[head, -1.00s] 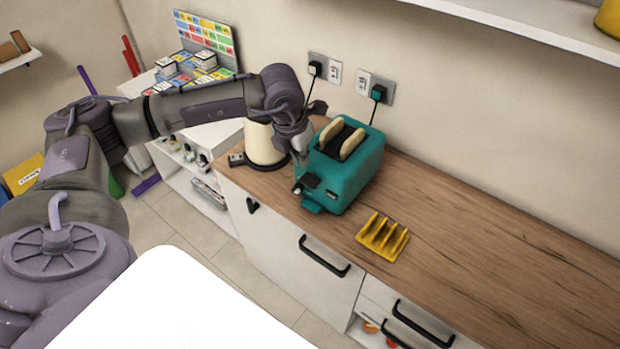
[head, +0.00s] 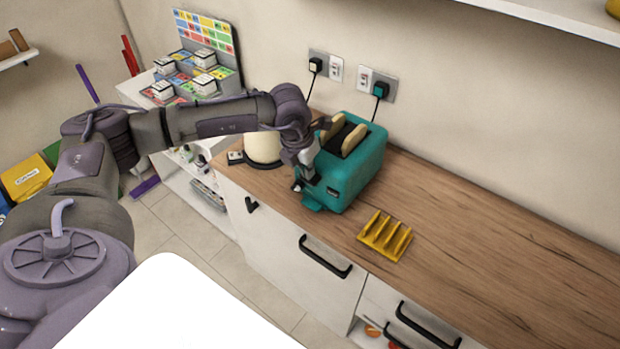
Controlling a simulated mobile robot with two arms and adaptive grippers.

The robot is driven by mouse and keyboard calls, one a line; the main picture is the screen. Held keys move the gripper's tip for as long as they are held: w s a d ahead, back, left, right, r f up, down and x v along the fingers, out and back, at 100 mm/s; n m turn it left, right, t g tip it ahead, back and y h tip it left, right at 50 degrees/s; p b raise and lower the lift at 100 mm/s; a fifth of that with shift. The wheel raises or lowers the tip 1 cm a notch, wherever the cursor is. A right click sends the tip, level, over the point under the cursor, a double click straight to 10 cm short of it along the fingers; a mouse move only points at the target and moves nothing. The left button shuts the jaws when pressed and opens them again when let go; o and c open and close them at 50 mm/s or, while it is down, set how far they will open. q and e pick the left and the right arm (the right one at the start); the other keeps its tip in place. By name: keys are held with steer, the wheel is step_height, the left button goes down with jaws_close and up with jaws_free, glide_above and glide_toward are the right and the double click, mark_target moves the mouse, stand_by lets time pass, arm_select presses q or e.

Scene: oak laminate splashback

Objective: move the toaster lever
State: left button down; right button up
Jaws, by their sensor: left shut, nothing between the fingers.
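The teal toaster (head: 352,172) stands on the wooden counter with two slices of bread (head: 342,135) sticking up from its slots. My left gripper (head: 306,184) is shut and empty, pointing down at the toaster's front left end. It covers the spot where a dark lever showed earlier, so the lever is hidden now. I cannot tell whether the fingers touch it. My right gripper is not in view.
A yellow toast rack (head: 385,236) stands on the counter (head: 470,240) to the right of the toaster. A cream kettle-like object (head: 262,146) is behind my left forearm. Wall sockets (head: 376,84) with plugs are behind. The counter's right side is clear.

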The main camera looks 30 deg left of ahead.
arm_select(q)
steer(key=shift+f, duration=0.1)
steer(key=b+x, duration=0.2)
steer(key=s+b+x, duration=0.1)
steer(key=b+x, duration=0.2)
steer(key=shift+s+f, duration=0.1)
steer(key=shift+f, duration=0.05)
steer(key=shift+r, duration=0.25)
steer(key=s, duration=0.1)
steer(key=s+r, duration=0.1)
steer(key=s, duration=0.1)
steer(key=shift+a, duration=0.2)
glide_toward(307, 182)
steer(key=s+r, duration=0.2)
steer(key=s, duration=0.1)
steer(key=shift+a+f, duration=0.1)
steer(key=shift+a, duration=0.2)
